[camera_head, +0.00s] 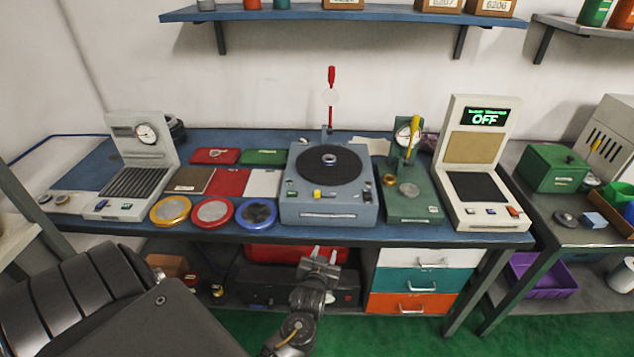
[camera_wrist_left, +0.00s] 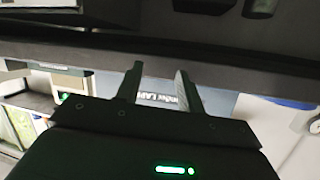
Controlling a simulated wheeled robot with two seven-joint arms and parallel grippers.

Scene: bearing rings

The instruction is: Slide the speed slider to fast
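A blue-grey machine (camera_head: 328,210) with a round black plate (camera_head: 330,165) stands at the middle of the blue bench. A small yellow control (camera_head: 317,194) sits on its front panel, with other small controls beside it. It may be the speed slider; its label and setting are too small to read. My left gripper (camera_head: 324,252) is below and in front of the bench's front edge, under this machine, touching none of its controls. In the left wrist view the two fingers (camera_wrist_left: 160,88) stand apart with nothing between them. My right gripper is not in view.
A green gauge stand (camera_head: 412,205) and a white tester (camera_head: 470,218) reading OFF stand to the right. Round trays (camera_head: 212,212) and a roller machine (camera_head: 125,192) are to the left. The bench's front edge (camera_head: 345,236) lies between my gripper and the machine. Drawers (camera_head: 415,279) are below right.

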